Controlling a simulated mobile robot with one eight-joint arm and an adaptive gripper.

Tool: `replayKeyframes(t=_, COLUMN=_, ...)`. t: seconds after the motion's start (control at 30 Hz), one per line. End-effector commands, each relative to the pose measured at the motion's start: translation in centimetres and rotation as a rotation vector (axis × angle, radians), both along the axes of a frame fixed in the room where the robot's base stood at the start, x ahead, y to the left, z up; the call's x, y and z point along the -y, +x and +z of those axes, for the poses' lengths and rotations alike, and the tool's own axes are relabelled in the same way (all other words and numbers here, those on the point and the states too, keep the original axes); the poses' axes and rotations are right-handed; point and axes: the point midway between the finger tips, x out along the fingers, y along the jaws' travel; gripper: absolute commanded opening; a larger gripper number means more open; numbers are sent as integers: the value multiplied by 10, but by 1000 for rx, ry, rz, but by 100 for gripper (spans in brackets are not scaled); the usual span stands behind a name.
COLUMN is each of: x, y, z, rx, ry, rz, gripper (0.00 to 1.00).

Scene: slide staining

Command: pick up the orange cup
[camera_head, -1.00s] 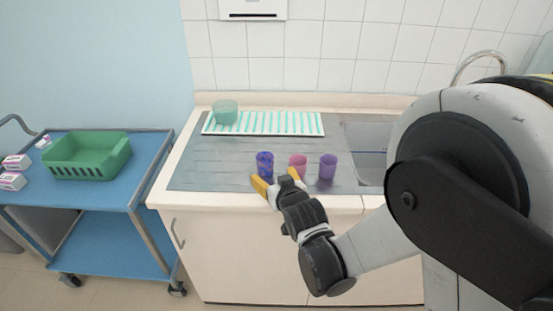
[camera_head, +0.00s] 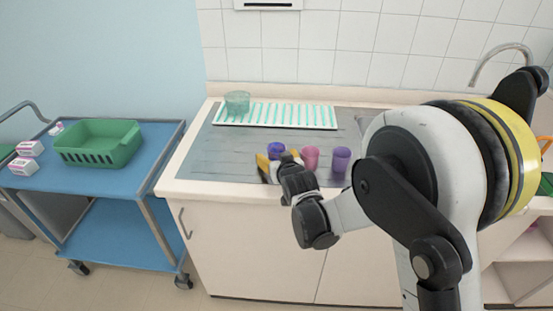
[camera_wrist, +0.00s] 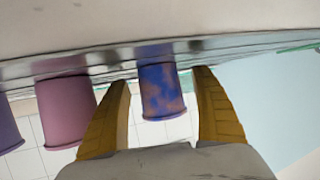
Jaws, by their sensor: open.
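No plainly orange cup shows. A blue-purple cup (camera_head: 276,148) stands near the counter's front edge; in the wrist view (camera_wrist: 161,92) it has orange-brown patches. My gripper (camera_head: 280,161) is open at this cup. In the wrist view, which shows the scene upside down, the cup appears between the two yellow fingers (camera_wrist: 163,80), with a gap on each side. How far the fingers reach around it is unclear. A pink cup (camera_head: 311,157) and a purple cup (camera_head: 341,159) stand to its right; both also show at the left of the wrist view (camera_wrist: 66,112), (camera_wrist: 6,128).
A white rack with green stripes (camera_head: 290,115) lies behind the cups, with a green glass container (camera_head: 237,102) at its left end. A blue cart (camera_head: 140,180) with a green basket (camera_head: 100,145) stands left. The counter left of the cups is clear.

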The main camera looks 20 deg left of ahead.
Motion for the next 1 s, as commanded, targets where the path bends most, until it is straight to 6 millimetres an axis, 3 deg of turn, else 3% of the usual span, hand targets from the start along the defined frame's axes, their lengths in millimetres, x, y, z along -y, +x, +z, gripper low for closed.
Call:
replayKeyframes(t=0.1, x=0, y=0, z=1, rx=0, ry=0, rz=0, gripper=76)
replayKeyframes(t=0.3, x=0, y=-1, z=1, rx=0, ry=0, rz=0, gripper=16)
replayKeyframes(t=0.77, x=0, y=-1, z=2, rx=0, ry=0, rz=0, gripper=15)
replayKeyframes(t=1.0, x=0, y=-1, z=14, rx=0, ry=0, rz=0, gripper=15)
